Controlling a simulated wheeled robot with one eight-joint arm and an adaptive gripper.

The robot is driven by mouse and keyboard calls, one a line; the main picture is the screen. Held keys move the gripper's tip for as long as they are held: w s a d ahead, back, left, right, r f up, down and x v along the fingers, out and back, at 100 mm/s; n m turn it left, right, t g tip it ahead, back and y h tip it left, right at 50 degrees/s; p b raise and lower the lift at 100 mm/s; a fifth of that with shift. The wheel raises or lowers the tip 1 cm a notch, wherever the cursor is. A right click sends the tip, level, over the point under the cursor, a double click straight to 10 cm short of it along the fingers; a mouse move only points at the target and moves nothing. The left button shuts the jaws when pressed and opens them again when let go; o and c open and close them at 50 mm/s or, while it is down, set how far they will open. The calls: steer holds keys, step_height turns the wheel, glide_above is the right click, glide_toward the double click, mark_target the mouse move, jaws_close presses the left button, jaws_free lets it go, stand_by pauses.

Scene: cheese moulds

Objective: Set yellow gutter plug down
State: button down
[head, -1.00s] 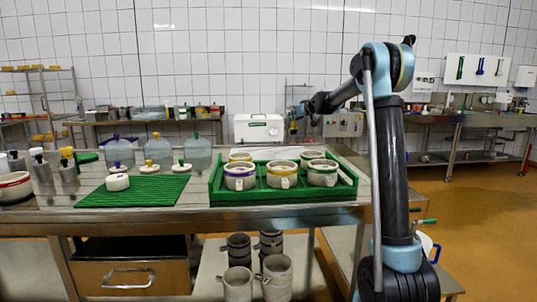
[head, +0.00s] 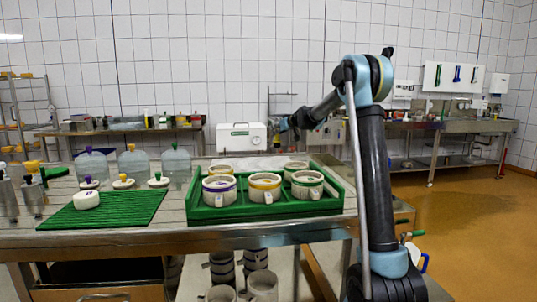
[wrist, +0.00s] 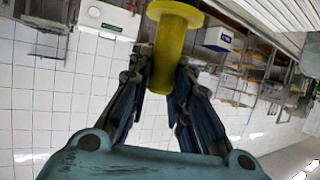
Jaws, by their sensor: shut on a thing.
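The yellow gutter plug (wrist: 172,45) is a rounded rod with a wider disc-like end at the top. In the wrist view it stands between the fingers of my gripper (wrist: 160,82), which is shut on it. The lower part of the plug is partly hidden by the fingers. In the head view my gripper (head: 285,124) is held in the air beyond the green tray, in front of the wall. The plug is too small to make out there.
A green tray (head: 205,215) with several banded white moulds stands on the steel table. A ribbed green mat (head: 120,213) with a white piece lies to its left. Clear jars (head: 133,163) and stoppers stand behind the mat. A white box (head: 240,137) is at the back.

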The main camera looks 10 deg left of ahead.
mark_target(280, 142)
steer(key=shift+f, duration=3.55)
steer(key=c, duration=1.5)
jaws_free()
steer(key=shift+o, duration=0.2)
steer(key=v, duration=1.2)
steer(key=shift+s, duration=0.1)
